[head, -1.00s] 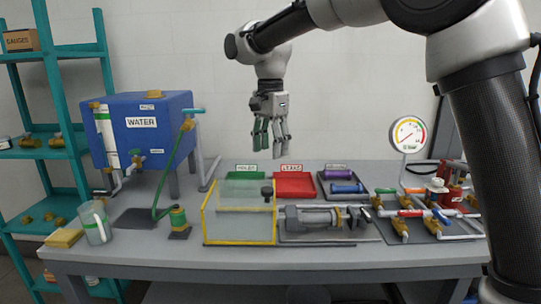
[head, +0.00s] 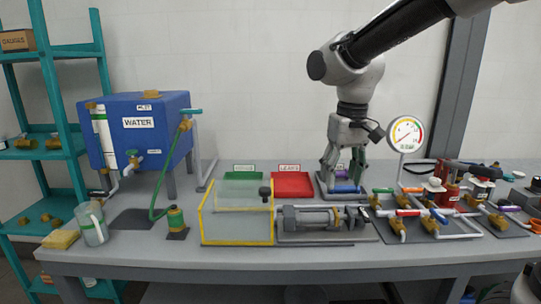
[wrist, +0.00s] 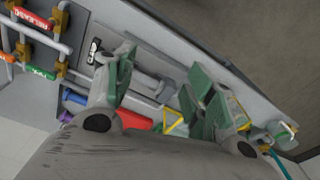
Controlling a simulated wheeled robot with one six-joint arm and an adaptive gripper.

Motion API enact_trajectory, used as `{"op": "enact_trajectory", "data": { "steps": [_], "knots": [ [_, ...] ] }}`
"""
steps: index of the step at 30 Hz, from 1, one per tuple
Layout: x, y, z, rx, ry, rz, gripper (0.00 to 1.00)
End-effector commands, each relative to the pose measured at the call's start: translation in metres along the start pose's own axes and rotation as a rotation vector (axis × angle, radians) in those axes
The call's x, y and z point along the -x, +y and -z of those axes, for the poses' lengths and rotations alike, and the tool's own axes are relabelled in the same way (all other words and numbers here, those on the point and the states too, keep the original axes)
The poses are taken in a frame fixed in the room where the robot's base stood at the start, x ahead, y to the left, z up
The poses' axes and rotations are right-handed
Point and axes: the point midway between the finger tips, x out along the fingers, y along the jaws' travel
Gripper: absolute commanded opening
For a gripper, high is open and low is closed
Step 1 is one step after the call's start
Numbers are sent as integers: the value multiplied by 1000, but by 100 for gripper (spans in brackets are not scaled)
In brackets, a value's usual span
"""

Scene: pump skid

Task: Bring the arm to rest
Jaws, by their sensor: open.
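My gripper (head: 344,177) hangs from my arm with its fingers pointing down over the back of the bench, in front of the dark tray with purple and blue cylinders. The fingers partly hide that tray (head: 322,190). In the wrist view my gripper (wrist: 157,95) shows two green-padded fingers spread well apart with nothing between them. The bench surface, the red tray (wrist: 132,120) and the clamp fixture lie beyond the fingers.
The round gauge (head: 405,134) stands close right of my gripper. Pipes and coloured valves (head: 410,213) cover the right. The clamp fixture (head: 320,220), yellow-framed guard (head: 237,242), red tray (head: 293,184) and blue water tank (head: 140,130) are leftward. Air above the bench's left half is free.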

Motion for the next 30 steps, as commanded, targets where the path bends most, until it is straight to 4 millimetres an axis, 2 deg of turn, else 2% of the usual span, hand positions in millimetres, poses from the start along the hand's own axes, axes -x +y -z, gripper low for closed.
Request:
{"op": "enact_trajectory", "data": {
  "steps": [1, 6, 9, 12, 15, 18, 30],
  "knots": [
    [4, 24, -26, 16, 24, 2, 54],
    [5, 88, -115, 26, 113, -9, 54],
    [3, 112, -161, -53, 168, -23, 54],
    [4, 128, -194, -136, 220, -38, 54],
    [15, 138, -208, -198, 282, -54, 54],
    [24, 145, -214, -240, 320, -67, 54],
    [24, 148, -215, -253, 318, -70, 54]
  ]
}}
